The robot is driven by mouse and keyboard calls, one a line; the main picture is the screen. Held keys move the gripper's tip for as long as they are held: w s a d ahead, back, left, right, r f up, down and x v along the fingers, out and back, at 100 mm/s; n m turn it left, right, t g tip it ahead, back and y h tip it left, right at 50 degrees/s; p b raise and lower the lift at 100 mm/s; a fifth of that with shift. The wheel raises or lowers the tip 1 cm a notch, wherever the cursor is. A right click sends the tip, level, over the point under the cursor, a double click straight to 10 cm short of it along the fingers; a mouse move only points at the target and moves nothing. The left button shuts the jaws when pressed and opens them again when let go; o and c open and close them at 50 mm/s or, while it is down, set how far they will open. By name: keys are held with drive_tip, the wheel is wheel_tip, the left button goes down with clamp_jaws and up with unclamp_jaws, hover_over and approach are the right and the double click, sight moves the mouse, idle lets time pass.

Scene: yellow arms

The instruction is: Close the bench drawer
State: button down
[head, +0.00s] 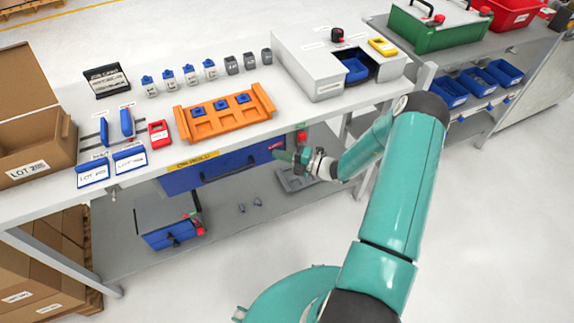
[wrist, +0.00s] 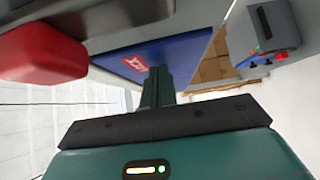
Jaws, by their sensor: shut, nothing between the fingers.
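The bench drawer (head: 215,176) has a blue front with a dark bar handle and a red label at its right end. It sits just under the bench top, and I cannot tell how far it stands out. In the wrist view the blue drawer face (wrist: 185,58) with its red label lies beyond the fingers. My gripper (head: 282,155) is shut and empty, its fingertips close to the right end of the drawer front. The dark fingers (wrist: 157,85) point at the face in the wrist view; whether they touch it is unclear.
The bench top (head: 230,140) carries an orange rack (head: 225,112), blue and grey parts and a white box (head: 312,75). A small cabinet (head: 168,218) stands on the lower shelf. A red block (wrist: 42,52) is close by at upper left in the wrist view. Open floor lies in front.

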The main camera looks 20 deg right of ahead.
drive_tip(key=shift+w+r, duration=0.1)
drive_tip(key=shift+w, duration=0.55)
drive_tip(key=shift+a, duration=0.1)
